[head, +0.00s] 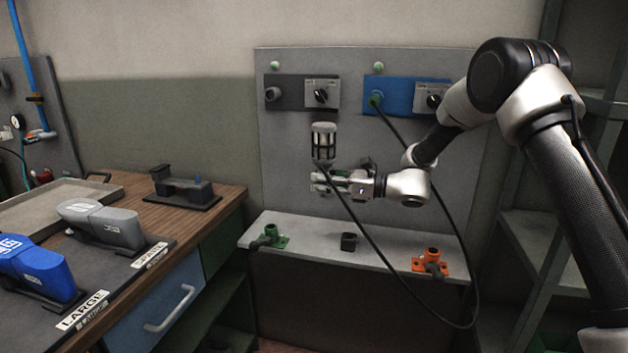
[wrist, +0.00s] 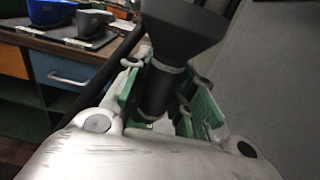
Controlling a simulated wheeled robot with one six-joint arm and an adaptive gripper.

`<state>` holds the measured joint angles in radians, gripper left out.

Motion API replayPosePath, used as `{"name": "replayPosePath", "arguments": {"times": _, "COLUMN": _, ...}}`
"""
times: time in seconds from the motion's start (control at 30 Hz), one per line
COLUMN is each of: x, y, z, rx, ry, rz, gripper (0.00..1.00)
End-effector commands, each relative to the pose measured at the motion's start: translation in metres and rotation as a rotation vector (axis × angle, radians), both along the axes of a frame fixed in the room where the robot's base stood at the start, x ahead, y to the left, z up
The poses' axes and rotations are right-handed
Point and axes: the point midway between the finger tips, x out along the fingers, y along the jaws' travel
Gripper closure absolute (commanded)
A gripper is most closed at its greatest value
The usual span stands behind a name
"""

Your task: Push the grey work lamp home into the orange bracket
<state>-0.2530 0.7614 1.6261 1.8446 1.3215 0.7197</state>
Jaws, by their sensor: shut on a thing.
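The grey work lamp (head: 324,143) stands upright in the air in front of the back panel, with a pale caged head and a dark lower end. My gripper (head: 322,181) points left and is shut on the lamp's handle below the head. In the wrist view the dark handle (wrist: 158,90) sits between my gripper's green finger pads (wrist: 160,100), with the flared head above. The orange bracket (head: 432,255) is on the shelf's right part, below and right of the lamp, well apart from it. Its opening faces up and looks empty.
A black cable (head: 452,220) loops from the blue panel unit (head: 395,95) below the shelf and up to the lamp. A green bracket (head: 270,236) and a small black holder (head: 348,241) share the grey shelf (head: 310,240). A wooden bench (head: 225,195) stands left.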

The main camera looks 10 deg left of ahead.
Motion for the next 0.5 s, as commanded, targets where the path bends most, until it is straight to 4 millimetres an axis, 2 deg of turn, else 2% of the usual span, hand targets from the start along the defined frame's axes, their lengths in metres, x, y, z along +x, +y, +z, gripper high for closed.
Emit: {"name": "replayPosePath", "arguments": {"times": 0.5, "x": -0.005, "y": -0.046, "z": 0.001, "rx": 0.001, "ry": -0.001, "rz": -0.002, "gripper": 1.00}}
